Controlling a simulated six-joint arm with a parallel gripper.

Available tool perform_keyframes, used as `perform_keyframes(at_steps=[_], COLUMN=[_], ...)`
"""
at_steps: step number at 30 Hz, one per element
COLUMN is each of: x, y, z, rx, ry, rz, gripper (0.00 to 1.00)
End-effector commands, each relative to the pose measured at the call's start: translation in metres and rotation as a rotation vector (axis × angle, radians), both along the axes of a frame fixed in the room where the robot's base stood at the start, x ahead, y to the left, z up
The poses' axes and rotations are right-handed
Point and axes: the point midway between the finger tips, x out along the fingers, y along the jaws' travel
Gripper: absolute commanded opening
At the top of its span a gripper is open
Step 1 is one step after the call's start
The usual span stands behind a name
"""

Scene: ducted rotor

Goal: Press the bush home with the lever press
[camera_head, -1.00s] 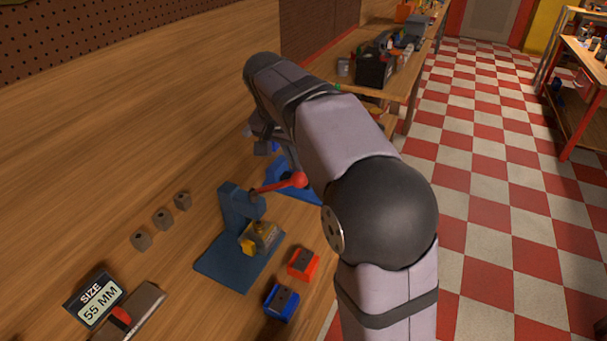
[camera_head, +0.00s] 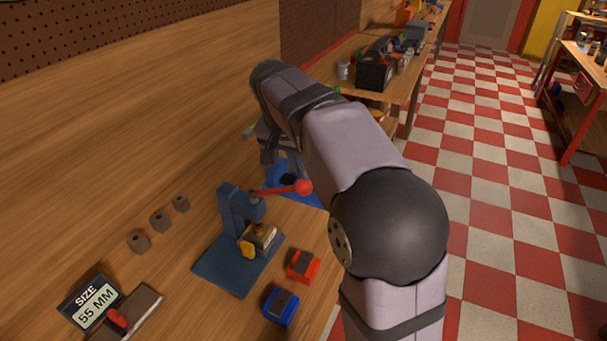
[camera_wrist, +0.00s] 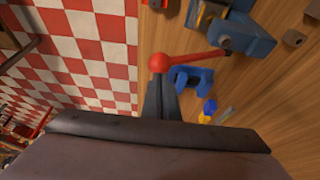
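The blue lever press (camera_head: 236,215) stands on its blue base plate on the bench. Its lever runs right, nearly level, to a red ball (camera_head: 304,187). A grey block (camera_head: 262,238) with a yellow part (camera_head: 247,250) sits under the press head. A small brass-coloured piece (camera_head: 259,228), perhaps the bush, shows on top; its seating is unclear. My gripper (camera_head: 268,156) is just beyond the press, partly hidden by my arm. In the wrist view its fingers (camera_wrist: 163,80) look closed together, pointing at the red ball (camera_wrist: 158,62). They look empty; contact cannot be told.
A red block (camera_head: 303,265) and a blue block (camera_head: 281,307) lie right of the press. A "55 MM" size sign (camera_head: 95,302) is at lower left. A blue fixture (camera_head: 285,175) lies behind the press, near my gripper.

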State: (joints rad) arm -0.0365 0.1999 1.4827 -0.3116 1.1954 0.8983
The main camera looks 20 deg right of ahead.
Motion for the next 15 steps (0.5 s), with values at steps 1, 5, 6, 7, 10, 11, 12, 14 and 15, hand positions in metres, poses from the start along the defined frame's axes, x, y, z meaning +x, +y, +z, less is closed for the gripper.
perform_keyframes(at_steps=[1,5,6,7,10,11,12,14,15], x=[-0.0011,-0.0038,-0.0045,-0.0048,-0.0058,-0.0059,-0.0059,-0.0059,-0.0059], y=[-0.0012,-0.0038,-0.0046,-0.0049,-0.0057,-0.0057,-0.0057,-0.0057,-0.0057], z=[-0.0058,-0.0126,-0.0140,-0.0147,-0.0155,-0.0154,-0.0151,-0.0147,-0.0147], rx=[0.001,0.000,0.000,0.001,0.001,0.001,0.001,0.001,0.001], ry=[0.000,0.001,0.001,0.000,0.000,0.000,0.001,0.001,0.001], rz=[-0.001,-0.001,-0.001,-0.001,-0.001,-0.001,0.000,0.000,0.000], gripper=[0.00,0.00,0.00,0.00,0.00,0.00,0.00,0.00,0.00])
